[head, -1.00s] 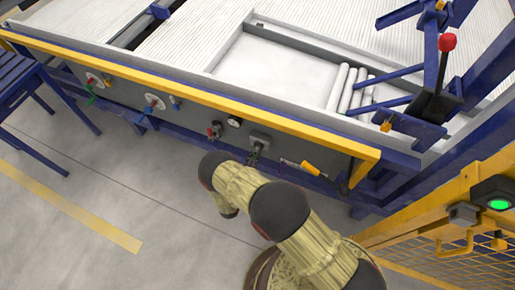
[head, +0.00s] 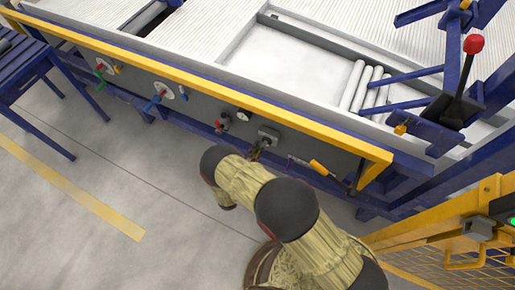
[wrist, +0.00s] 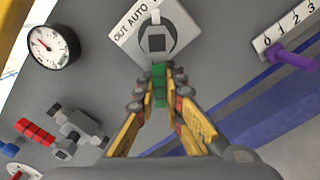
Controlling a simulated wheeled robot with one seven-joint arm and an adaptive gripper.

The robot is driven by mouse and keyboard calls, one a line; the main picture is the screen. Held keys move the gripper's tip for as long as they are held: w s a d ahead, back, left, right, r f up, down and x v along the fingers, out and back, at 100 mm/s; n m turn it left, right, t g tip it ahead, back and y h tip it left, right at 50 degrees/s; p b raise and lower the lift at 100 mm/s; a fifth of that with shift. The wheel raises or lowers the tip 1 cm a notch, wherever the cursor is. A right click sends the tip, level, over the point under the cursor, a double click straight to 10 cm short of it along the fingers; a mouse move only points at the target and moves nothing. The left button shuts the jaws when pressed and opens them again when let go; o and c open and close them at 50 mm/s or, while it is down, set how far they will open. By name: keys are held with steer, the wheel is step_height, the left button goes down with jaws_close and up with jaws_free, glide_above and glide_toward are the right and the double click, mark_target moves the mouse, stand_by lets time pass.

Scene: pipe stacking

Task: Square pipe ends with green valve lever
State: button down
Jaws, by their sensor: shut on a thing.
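Several white pipes (head: 366,90) lie side by side in the framed bay on top of the machine; their ends look roughly level, though small here. A small green lever (head: 101,85) shows at the left valve on the front panel, well away from my gripper. My gripper (wrist: 160,90) is at a square grey plate (wrist: 175,35) with a round selector, labelled "OUT AUTO". Its fingers are closed on a green handle (wrist: 159,75) in front of that plate. In the head view my gripper (head: 256,150) is small and partly hidden by my arm.
A gauge (wrist: 52,45), a red-handled valve (wrist: 38,132) and a purple lever (wrist: 293,58) are nearby. The yellow rail (head: 230,88) runs above the panel. An orange-handled lever (head: 318,167) is right of my gripper, and a yellow fence (head: 470,255) stands at lower right.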

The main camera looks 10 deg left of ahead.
stand_by(0.3)
steer(key=c, duration=1.9)
jaws_free()
steer(key=shift+o, duration=0.3)
steer(key=v, duration=1.2)
steer(key=shift+r, duration=0.1)
